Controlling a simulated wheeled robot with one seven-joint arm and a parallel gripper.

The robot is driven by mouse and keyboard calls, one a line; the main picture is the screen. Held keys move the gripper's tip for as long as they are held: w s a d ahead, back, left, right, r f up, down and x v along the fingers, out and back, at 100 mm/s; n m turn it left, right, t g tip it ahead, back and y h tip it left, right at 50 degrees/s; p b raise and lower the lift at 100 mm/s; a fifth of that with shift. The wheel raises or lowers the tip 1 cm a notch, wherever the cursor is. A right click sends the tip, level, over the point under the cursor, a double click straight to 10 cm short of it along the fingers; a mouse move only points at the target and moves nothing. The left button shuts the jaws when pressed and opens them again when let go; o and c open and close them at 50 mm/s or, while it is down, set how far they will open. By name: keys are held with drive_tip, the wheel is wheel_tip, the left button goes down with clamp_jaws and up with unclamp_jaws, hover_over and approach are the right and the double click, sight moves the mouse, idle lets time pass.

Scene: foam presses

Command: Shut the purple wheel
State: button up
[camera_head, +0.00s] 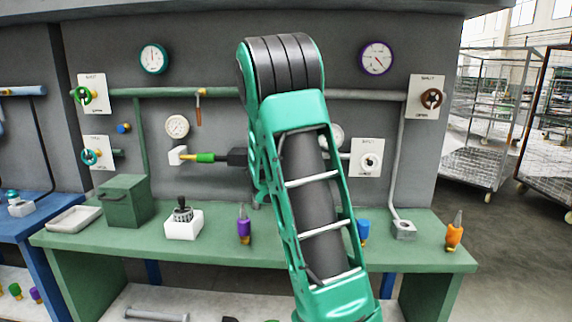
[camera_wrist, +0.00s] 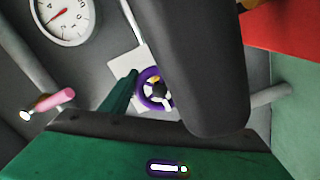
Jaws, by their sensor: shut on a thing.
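The purple wheel (camera_wrist: 142,91) shows in the wrist view, with white spokes and a pale plate (camera_wrist: 121,66) behind it. My gripper (camera_wrist: 153,88) is at the wheel, with a dark part on its right and a narrow teal part at its left. It appears shut on the wheel; the exact contact is partly hidden. In the head view my green and dark arm covers the middle of the wall panel, and neither the wheel nor the gripper shows there.
A brown wheel (camera_head: 431,98), white wheel (camera_head: 370,172), green wheel (camera_head: 84,96) and teal wheel (camera_head: 90,157) sit on the wall. Pipes cross it. The green bench (camera_head: 300,253) holds a box (camera_head: 127,204), a joystick (camera_head: 182,222) and small bottles. A pink handle (camera_wrist: 58,99) is near the wheel.

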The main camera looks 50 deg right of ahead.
drive_tip(key=shift+f+m, duration=0.15)
drive_tip(key=shift+m, duration=0.15)
drive_tip(key=m, duration=0.3)
drive_tip(key=shift+w+a+f, duration=0.1)
drive_tip(key=shift+a+f, duration=0.05)
drive_tip(key=shift+a+f+m, duration=0.15)
drive_tip(key=shift+m, duration=2.55)
drive_tip(key=shift+w, duration=0.1)
drive_tip(key=o, duration=1.1)
drive_tip(key=shift+c, duration=0.2)
drive_tip(key=shift+r, duration=0.2)
drive_tip(key=v, duration=1)
drive_tip(key=shift+s+a, duration=0.2)
drive_tip(key=shift+a, duration=0.05)
